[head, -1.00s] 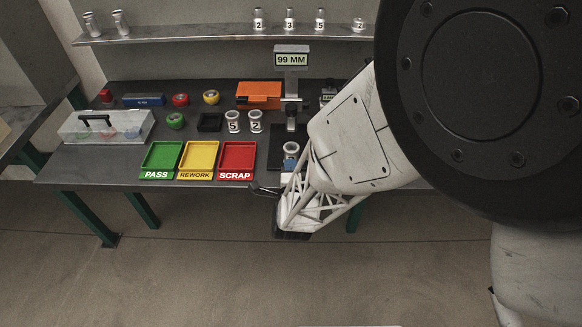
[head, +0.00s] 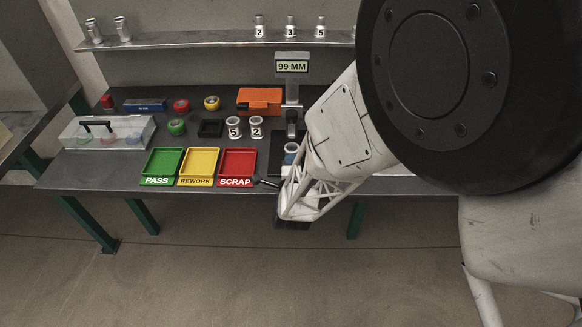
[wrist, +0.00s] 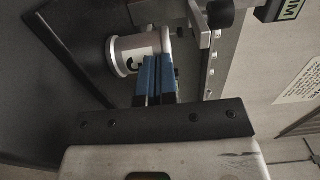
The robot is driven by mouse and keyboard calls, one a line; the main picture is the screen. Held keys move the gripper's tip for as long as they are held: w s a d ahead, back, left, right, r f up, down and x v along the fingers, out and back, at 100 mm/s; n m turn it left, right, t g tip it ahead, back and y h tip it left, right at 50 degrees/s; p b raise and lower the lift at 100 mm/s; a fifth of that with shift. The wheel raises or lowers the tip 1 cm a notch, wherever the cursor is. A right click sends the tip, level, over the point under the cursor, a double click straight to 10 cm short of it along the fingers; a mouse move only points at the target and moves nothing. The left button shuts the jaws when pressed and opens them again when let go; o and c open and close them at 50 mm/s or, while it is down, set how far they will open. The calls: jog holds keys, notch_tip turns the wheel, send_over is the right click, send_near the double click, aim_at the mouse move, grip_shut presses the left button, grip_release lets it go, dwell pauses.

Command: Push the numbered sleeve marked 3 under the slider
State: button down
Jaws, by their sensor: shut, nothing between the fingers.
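The sleeve marked 3 (wrist: 137,54) is a pale metal spool with a white label, partly hidden by my fingers in the wrist view. In the head view its rim (head: 291,147) shows on the dark gauge base (head: 277,155), at the foot of the height gauge. My gripper (wrist: 157,78) is shut and empty, its blue fingertips at the sleeve's near side; I cannot tell whether they touch it. The slider (head: 291,115) is on the gauge column above the sleeve. The gauge display (head: 291,66) reads 99 MM.
Green PASS (head: 162,163), yellow REWORK (head: 199,162) and red SCRAP (head: 238,162) trays lie left of the gauge. Sleeves 5 (head: 233,127) and 2 (head: 256,127) stand just left of it. An orange box (head: 259,98) is behind them. A gauge post (wrist: 214,50) rises close right of my fingers.

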jog(key=shift+w, duration=1.1)
jog(key=shift+s, duration=0.2)
jog(key=s, duration=1.3)
jog(key=shift+s+d, duration=0.2)
jog(key=shift+s, duration=0.1)
